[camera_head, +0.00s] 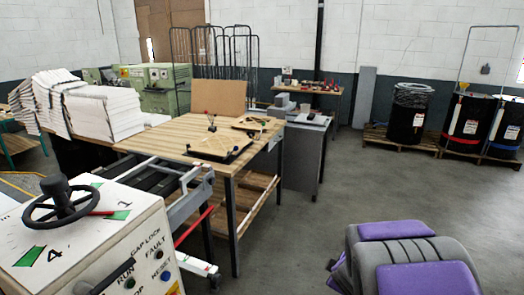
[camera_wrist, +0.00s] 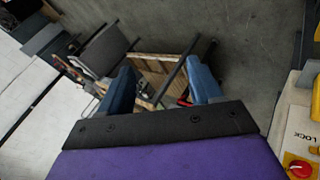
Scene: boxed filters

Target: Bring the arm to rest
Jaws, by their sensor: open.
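My gripper (camera_wrist: 160,86) shows in the wrist view with its two blue fingers spread apart. Nothing is between the fingers; the floor and a wooden table (camera_wrist: 153,72) show beyond them. The wrist picture is strongly tilted. A purple and black part of my own arm fills its lower edge. In the head view, purple and grey parts of my own body show at the lower right. The gripper's fingers cannot be made out there.
A control box (camera_head: 95,245) with a black handwheel stands at the front left, beside a wooden workbench (camera_head: 188,131). Paper stacks (camera_head: 105,112) lie behind. Black drums (camera_head: 408,118) stand on pallets at the back right. The floor (camera_head: 335,185) in the middle is clear.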

